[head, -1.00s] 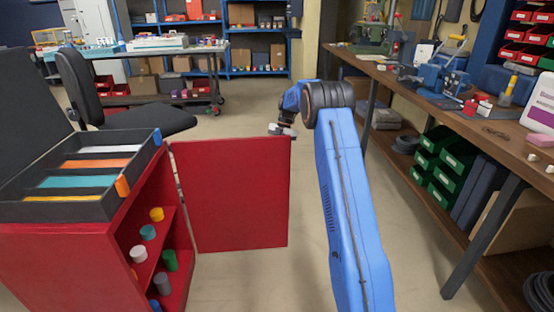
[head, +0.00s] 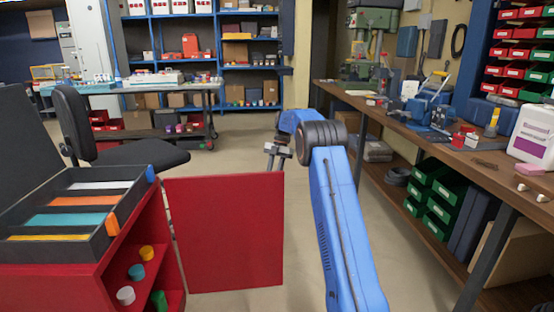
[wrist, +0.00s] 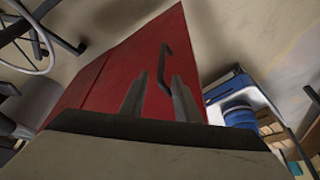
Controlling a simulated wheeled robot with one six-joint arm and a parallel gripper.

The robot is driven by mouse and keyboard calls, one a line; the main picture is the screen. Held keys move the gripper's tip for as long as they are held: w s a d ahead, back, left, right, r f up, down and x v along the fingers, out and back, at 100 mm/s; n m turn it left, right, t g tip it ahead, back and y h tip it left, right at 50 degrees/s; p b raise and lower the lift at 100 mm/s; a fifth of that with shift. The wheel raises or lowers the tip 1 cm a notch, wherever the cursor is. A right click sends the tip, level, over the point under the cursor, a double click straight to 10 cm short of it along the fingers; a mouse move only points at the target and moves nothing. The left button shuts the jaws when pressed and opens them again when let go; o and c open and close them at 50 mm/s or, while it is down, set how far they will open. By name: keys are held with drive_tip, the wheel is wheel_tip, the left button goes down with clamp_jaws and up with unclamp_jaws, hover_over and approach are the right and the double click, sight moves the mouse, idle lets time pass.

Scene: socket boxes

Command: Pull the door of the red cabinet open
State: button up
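The red cabinet (head: 60,283) stands at the left with its front open, showing coloured round pieces on its shelves. Its red door (head: 225,232) is swung wide open, its plain inner face toward the head camera. In the wrist view the door (wrist: 105,75) fills the middle, with a dark bar handle (wrist: 164,62) on its outer face. My gripper (head: 277,151) is at the door's free upper corner, on its far side. In the wrist view its two fingers (wrist: 160,96) are spread apart, with the handle seen beyond the gap and nothing visibly gripped.
A dark tray (head: 75,215) with coloured strips sits on the cabinet. A black chair (head: 115,140) stands behind it. A long workbench (head: 440,130) runs along the right, with green bins (head: 435,190) beneath. Floor is clear between door and bench.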

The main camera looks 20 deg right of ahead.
drive_tip(key=v, duration=0.9)
drive_tip(key=shift+r, duration=0.25)
